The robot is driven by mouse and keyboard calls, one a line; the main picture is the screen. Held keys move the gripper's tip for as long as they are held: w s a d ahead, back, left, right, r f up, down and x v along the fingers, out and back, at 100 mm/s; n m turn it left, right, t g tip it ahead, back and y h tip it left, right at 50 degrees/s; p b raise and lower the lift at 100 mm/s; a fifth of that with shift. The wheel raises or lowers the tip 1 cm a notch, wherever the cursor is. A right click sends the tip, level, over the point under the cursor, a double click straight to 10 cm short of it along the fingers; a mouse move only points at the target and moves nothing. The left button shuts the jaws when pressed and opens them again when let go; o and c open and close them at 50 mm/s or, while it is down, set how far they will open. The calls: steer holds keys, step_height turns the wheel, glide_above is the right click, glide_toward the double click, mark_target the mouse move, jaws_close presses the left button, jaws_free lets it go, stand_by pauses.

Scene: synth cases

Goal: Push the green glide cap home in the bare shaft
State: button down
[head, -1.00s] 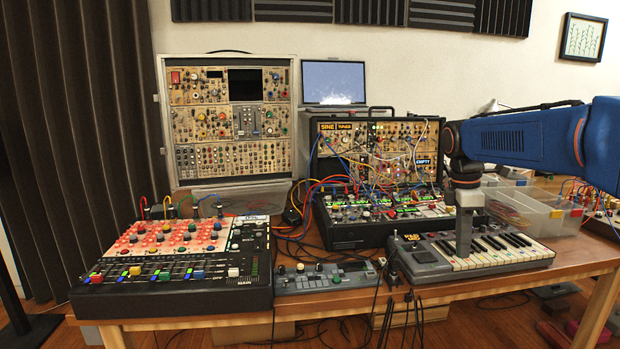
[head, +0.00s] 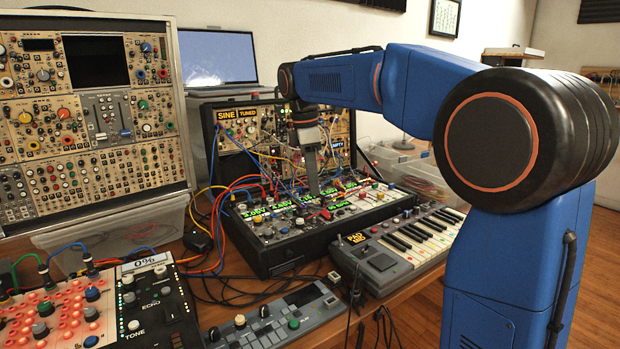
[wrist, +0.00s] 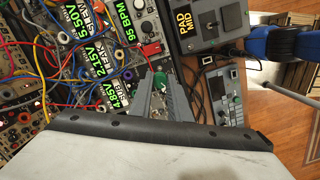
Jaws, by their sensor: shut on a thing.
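My gripper (head: 313,192) points down over the panel of the low black synth case (head: 285,262), among its lit displays and patch cables. In the head view the cap is too small to tell at the fingertips. I cannot make out the bare shaft; the fingers and cap may hide it. I cannot tell whether the cap touches the panel.
Red, blue and yellow patch cables (head: 222,205) arch close to my gripper. The keyboard (head: 405,243) stands at the case's right, and a small grey controller (head: 275,318) lies in front. A mixer (head: 150,305) is at left, a laptop (head: 217,57) behind.

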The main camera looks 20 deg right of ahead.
steer(key=shift+d+f, duration=0.1)
steer(key=shift+f, duration=2.6)
steer(key=shift+f, duration=1.25)
steer(key=c, duration=1.6)
jaws_free()
steer(key=r, duration=0.5)
steer(key=a+r, duration=0.1)
steer(key=r, duration=0.5)
steer(key=a+r, duration=0.1)
steer(key=r, duration=0.5)
steer(key=shift+w+r, duration=0.1)
steer(key=shift+r, duration=0.05)
